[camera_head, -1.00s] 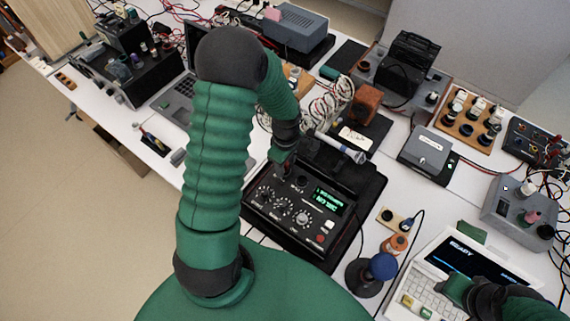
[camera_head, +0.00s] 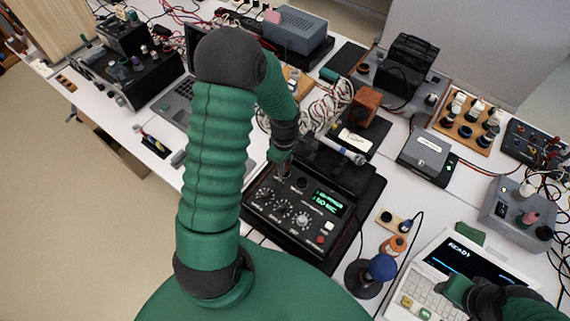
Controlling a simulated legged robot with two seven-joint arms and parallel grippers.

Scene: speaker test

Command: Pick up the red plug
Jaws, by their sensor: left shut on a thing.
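My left gripper (camera_head: 282,168) reaches down to the back left part of the black control box (camera_head: 270,222), which has several knobs and a lit green display (camera_head: 329,203). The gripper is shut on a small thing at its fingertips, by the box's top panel. The fingers hide most of that thing; it fits the red plug, but its shape and whether it still touches the panel cannot be told. My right gripper (camera_head: 456,291) is low at the right, over the white keyboard device (camera_head: 432,268); its jaw opening is unclear.
A blue ball-topped stick (camera_head: 382,267) and an orange round part (camera_head: 396,246) stand right of the box. A microphone (camera_head: 345,150) and coiled white cables (camera_head: 330,105) lie behind it. A grey switch box (camera_head: 515,215) is at the right. Cables cross the crowded table.

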